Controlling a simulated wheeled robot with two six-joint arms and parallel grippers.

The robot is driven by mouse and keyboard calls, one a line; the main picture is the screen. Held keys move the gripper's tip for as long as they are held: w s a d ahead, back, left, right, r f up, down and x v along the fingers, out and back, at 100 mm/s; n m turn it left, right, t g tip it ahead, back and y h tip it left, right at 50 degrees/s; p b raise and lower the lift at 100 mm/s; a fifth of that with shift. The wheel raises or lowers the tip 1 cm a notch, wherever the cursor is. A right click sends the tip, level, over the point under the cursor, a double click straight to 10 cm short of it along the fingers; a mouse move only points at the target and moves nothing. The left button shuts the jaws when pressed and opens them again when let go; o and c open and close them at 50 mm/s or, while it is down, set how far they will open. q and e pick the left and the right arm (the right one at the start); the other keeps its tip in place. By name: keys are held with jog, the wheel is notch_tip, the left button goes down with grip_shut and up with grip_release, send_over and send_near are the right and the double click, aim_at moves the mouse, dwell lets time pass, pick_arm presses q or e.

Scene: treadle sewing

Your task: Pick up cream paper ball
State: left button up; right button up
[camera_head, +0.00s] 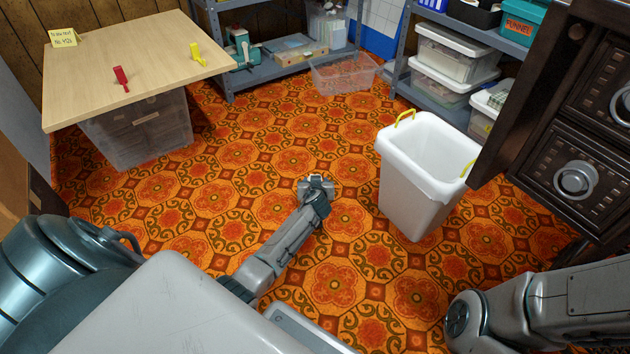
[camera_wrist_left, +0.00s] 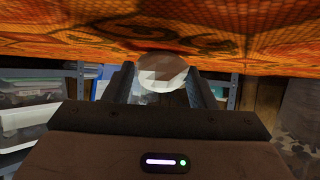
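The cream paper ball (camera_wrist_left: 162,72) is faceted and pale. It shows in the left wrist view between the tips of my left gripper (camera_wrist_left: 161,82), against the patterned floor. The two dark fingers stand apart, one on each side of the ball. I cannot tell whether they touch it. In the head view my left gripper (camera_head: 316,183) is low over the carpet in the middle, left of the white bin. The ball is not clearly visible there. My right gripper is out of view; only part of the right arm shows at the lower right.
A white bin (camera_head: 408,190) with yellow handles stands to the right. A wooden table (camera_head: 130,58) bears a red and a yellow object, with a clear box (camera_head: 140,133) below. Metal shelves line the back. A dark drawer cabinet (camera_head: 545,115) is at right. Carpet around the gripper is clear.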

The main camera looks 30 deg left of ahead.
pick_arm(q)
jog(key=c, duration=0.5)
jog(key=shift+r, duration=0.1)
notch_tip(320, 180, up, 9)
jog(key=p, duration=0.6)
jog(key=shift+r+p, duration=0.45)
